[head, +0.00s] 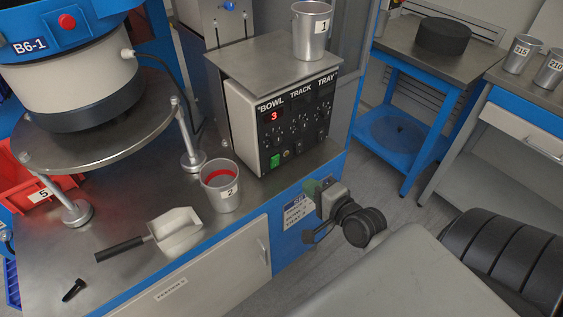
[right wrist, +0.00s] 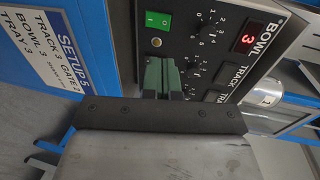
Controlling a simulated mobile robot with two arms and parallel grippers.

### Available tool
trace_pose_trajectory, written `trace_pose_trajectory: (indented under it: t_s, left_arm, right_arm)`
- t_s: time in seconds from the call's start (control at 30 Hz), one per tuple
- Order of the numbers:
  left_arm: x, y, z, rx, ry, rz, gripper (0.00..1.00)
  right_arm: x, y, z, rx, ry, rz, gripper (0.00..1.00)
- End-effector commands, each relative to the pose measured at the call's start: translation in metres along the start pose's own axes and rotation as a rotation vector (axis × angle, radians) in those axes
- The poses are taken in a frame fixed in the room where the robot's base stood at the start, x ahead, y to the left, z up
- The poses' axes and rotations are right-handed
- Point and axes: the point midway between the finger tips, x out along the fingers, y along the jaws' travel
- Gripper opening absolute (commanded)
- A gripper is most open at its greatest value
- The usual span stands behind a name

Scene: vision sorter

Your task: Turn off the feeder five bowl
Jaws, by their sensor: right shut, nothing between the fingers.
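The control box (head: 262,122) stands on the steel bench, its dark panel marked BOWL, TRACK and TRAY. A red "3" display (head: 274,116) is lit under BOWL; it also shows in the right wrist view (right wrist: 248,38). A green rocker switch (head: 275,160) marked I and O sits low on the panel; it is near the top of the right wrist view (right wrist: 158,20). My right gripper (head: 314,190) is shut and empty, in front of and below the box. Its green fingertips (right wrist: 161,62) appear close to the panel's small round lamp or button (right wrist: 156,42); contact is unclear. My left gripper is not in view.
A bowl unit (head: 70,85) labelled B6-1 stands at left. Cup 1 (head: 311,32) is on the box; cup 2 (head: 221,190) and a scoop (head: 176,232) are on the bench. A setup card (right wrist: 75,55) is on the blue front.

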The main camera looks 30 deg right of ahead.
Motion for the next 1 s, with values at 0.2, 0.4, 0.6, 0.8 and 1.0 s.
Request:
trace_pose_trajectory:
  t_s: [0.2,0.4,0.6,0.8,1.0]
  left_arm:
    - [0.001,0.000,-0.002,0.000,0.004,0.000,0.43]
    - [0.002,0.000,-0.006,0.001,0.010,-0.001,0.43]
    - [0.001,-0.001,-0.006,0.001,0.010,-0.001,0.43]
    - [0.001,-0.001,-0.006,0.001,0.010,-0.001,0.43]
    - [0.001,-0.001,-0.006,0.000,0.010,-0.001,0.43]
  right_arm:
    - [0.049,-0.001,0.000,0.001,0.000,-0.004,0.00]
    - [0.088,-0.004,0.000,-0.001,0.000,-0.003,0.00]
    - [0.110,-0.011,0.000,-0.001,-0.001,0.000,0.00]
    - [0.117,-0.013,0.000,0.000,-0.001,0.000,0.00]
    - [0.116,-0.012,0.000,0.000,0.000,0.000,0.00]
